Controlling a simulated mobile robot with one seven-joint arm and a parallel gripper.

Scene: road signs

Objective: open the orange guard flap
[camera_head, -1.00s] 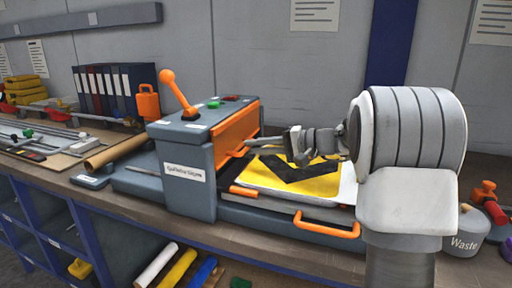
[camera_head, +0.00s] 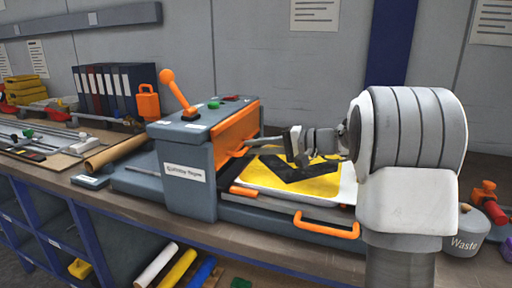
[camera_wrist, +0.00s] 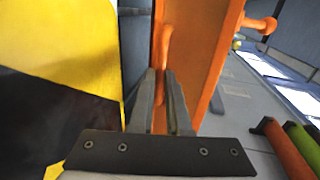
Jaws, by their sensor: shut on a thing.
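The orange guard flap (camera_head: 236,128) hangs on the right side of the grey press housing, above the bed. It also shows as a tall orange panel in the wrist view (camera_wrist: 208,60). Its orange handle (camera_wrist: 165,50) lies between the two fingers of my gripper (camera_wrist: 165,80), which is shut on it. In the head view my gripper (camera_head: 249,142) reaches in from the right at the flap's lower edge. The flap looks close to upright. The exact finger contact is small and partly hidden in the head view.
A yellow and black sign (camera_head: 290,176) lies on the bed under my wrist. An orange drawer handle (camera_head: 327,227) sticks out in front. An orange lever (camera_head: 178,92) stands on the housing. A waste bin (camera_head: 465,232) is at the right.

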